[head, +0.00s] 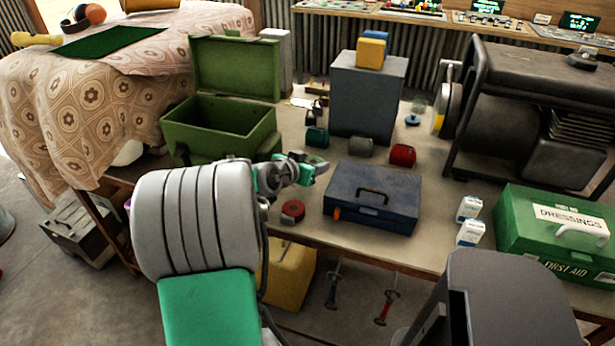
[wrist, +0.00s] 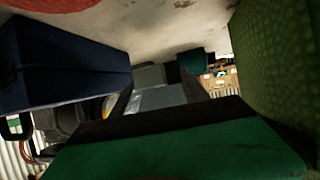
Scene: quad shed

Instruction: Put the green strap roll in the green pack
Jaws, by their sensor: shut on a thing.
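The green pack (head: 222,146) is an olive-green box with its lid raised, at the back left of the workbench. Its outer wall (wrist: 276,70) stands close on the right in the wrist view. My gripper (head: 307,172) is above the bench, right of the pack's front corner and left of the blue toolbox. It is shut on a small dark green thing (head: 318,161), seemingly the green strap roll. The held thing is small and mostly hidden by the jaws, so its shape is unclear. In the wrist view I cannot clearly separate it from my gripper.
A blue toolbox (head: 371,195) is to the right of my gripper. A teal roll (head: 317,136), a grey roll (head: 360,147) and a red roll (head: 403,155) stand behind. A grey cabinet (head: 367,98) stands further back.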

